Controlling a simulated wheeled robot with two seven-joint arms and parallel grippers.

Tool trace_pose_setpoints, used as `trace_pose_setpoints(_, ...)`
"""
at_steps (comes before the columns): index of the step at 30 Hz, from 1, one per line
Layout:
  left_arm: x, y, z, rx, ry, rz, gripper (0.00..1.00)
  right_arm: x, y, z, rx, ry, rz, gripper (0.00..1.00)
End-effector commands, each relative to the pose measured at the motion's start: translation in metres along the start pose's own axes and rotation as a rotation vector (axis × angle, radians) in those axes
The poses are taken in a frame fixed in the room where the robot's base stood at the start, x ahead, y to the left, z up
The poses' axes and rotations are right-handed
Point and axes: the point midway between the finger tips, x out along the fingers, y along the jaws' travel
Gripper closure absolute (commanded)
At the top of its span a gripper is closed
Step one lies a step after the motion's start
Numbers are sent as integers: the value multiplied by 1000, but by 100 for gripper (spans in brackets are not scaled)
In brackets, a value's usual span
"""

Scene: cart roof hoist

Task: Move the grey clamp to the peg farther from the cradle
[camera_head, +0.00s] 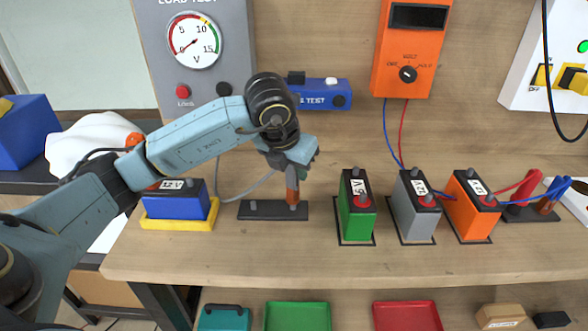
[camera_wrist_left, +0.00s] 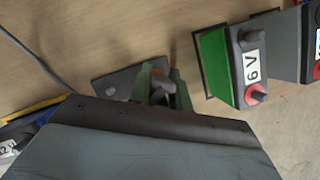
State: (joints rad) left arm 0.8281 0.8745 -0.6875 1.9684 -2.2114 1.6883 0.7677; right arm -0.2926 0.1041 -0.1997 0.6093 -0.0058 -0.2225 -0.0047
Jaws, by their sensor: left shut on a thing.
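My left gripper (camera_head: 297,168) reaches down over a dark base plate (camera_head: 262,211) on the bench. It is shut on the grey clamp (camera_wrist_left: 163,88), which is mostly hidden between the fingers. A grey cable (camera_head: 243,190) runs from near the gripper up to the left. A brown upright peg (camera_head: 292,187) stands on the right part of the plate, just below the fingers. I cannot tell whether the clamp touches it. The yellow cradle (camera_head: 178,224) is to the left and holds a blue 12 V battery (camera_head: 176,205). My right gripper is not in view.
Green (camera_head: 357,207), grey (camera_head: 417,208) and orange (camera_head: 472,208) batteries stand to the right. Red (camera_head: 518,193) and blue (camera_head: 556,187) clamps are on a dark stand at far right. A grey meter panel (camera_head: 240,30) is behind. Trays sit on a lower shelf.

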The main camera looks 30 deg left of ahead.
Motion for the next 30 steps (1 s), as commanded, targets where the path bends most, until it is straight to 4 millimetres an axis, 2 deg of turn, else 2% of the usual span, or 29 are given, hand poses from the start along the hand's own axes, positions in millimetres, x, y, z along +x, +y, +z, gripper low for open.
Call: trace_pose_setpoints(30,-1,0,0,0,-1,0,100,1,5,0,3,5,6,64)
